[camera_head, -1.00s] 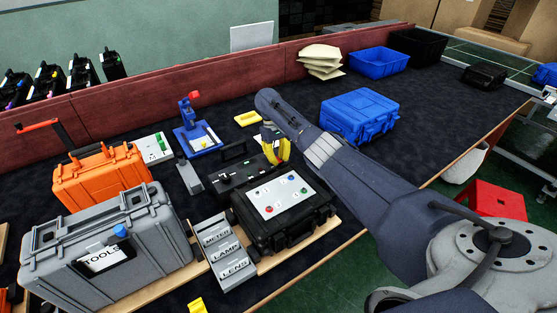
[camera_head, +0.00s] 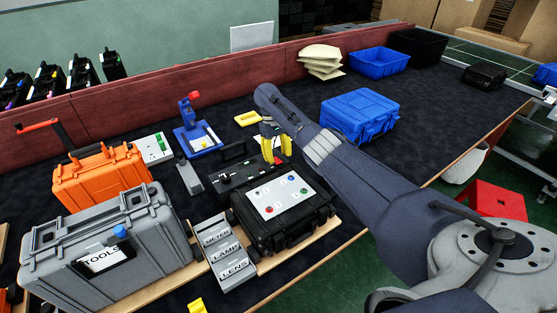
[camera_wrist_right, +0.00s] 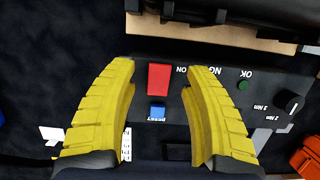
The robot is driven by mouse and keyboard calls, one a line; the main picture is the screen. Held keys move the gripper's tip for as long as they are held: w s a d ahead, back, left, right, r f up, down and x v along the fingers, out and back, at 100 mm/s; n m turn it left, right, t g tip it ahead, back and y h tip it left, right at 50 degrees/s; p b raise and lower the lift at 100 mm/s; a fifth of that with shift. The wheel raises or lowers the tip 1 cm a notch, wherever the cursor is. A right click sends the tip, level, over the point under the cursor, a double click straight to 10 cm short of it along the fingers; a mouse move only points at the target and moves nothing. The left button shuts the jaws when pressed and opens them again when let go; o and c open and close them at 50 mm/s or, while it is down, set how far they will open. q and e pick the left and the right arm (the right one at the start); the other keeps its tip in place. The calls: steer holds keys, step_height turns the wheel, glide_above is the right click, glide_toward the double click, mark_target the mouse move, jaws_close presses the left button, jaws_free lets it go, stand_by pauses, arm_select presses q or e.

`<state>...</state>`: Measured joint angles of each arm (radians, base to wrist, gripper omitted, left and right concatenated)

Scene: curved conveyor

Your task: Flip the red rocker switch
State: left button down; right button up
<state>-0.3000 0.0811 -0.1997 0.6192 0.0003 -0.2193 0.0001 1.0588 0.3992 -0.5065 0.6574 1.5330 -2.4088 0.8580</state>
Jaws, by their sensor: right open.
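The red rocker switch (camera_wrist_right: 159,79) sits on a dark control panel (camera_wrist_right: 200,112), which is also on the table in the head view (camera_head: 232,192). The switch shows in the right wrist view between my yellow fingertips, beside the "ON" label. My right gripper (camera_wrist_right: 162,72) is open and empty, one finger to each side of the switch. It also shows in the head view (camera_head: 276,160), over the panel's right end. The gap between fingertips and panel is hard to judge. My left gripper is not in view.
A blue button (camera_wrist_right: 157,113), a green button (camera_wrist_right: 243,85) and a black knob (camera_wrist_right: 290,101) share the panel. A black case (camera_head: 290,233) with a white button plate stands in front of it. A blue case (camera_head: 360,112) stands to the right.

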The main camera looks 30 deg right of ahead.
steer(key=v, duration=1)
